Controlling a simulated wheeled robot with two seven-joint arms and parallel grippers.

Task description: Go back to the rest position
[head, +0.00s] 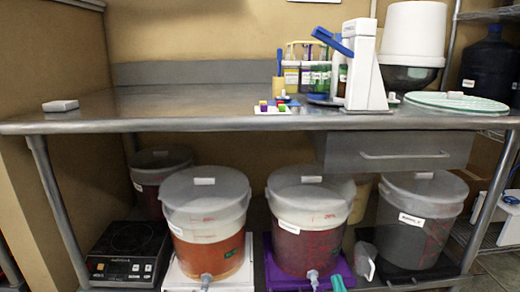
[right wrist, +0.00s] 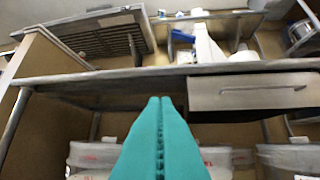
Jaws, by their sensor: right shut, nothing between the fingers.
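My right gripper (head: 338,284) shows as teal fingertips at the bottom edge of the head view, in front of the middle bucket. In the right wrist view its two teal fingers (right wrist: 160,125) are pressed together with nothing between them. They point toward the steel table. My left gripper is in neither view.
A steel table (head: 200,116) with a drawer (head: 395,152) spans the scene. Below stand lidded buckets, including an orange one (head: 207,225), a dark red one (head: 310,222) and a grey one (head: 418,222), beside a black hotplate (head: 128,255). A white device with a blue lever (head: 360,65) stands on top.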

